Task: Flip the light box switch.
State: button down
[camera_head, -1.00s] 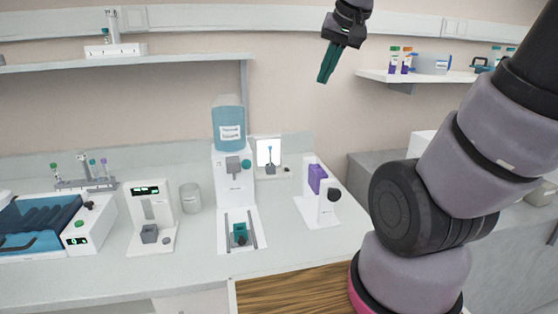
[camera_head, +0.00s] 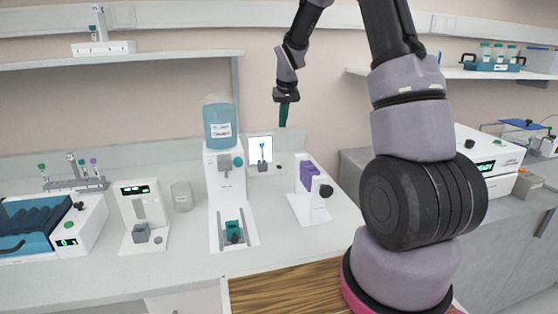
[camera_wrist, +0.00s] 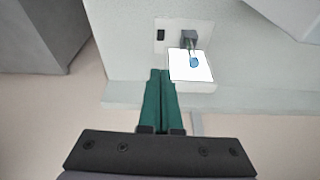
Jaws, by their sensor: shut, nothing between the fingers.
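The light box (camera_head: 260,149) stands at the back of the bench, a bright white panel on a pale base with a small grey holder and a blue-topped tube in front. It also shows in the wrist view (camera_wrist: 182,70). A small dark switch (camera_wrist: 161,35) sits on the base beside the holder; it is tiny in the head view (camera_head: 279,167), and I cannot tell its position. My gripper (camera_head: 284,124) has green fingers pointing down, above and slightly right of the light box in the head view. In the wrist view the fingers (camera_wrist: 161,74) are together and empty, beside the panel's edge.
A blue bottle on a white dispenser (camera_head: 218,130) stands left of the light box. A white device with a purple block (camera_head: 307,177) stands to its right. The wall shelf (camera_head: 120,61) is at upper left. The bench front (camera_head: 180,275) is clear.

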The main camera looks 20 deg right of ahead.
aim_at(278, 165)
jog(key=x, duration=0.4)
jog(key=shift+w, duration=0.4)
jog(key=shift+f, duration=0.1)
jog(key=x, duration=0.4)
jog(key=s+x, duration=0.1)
jog(key=x, duration=0.8)
jog(key=shift+s+f, duration=0.1)
jog(key=shift+f, duration=0.4)
jog(key=shift+f, duration=0.25)
jog(key=shift+w, duration=0.2)
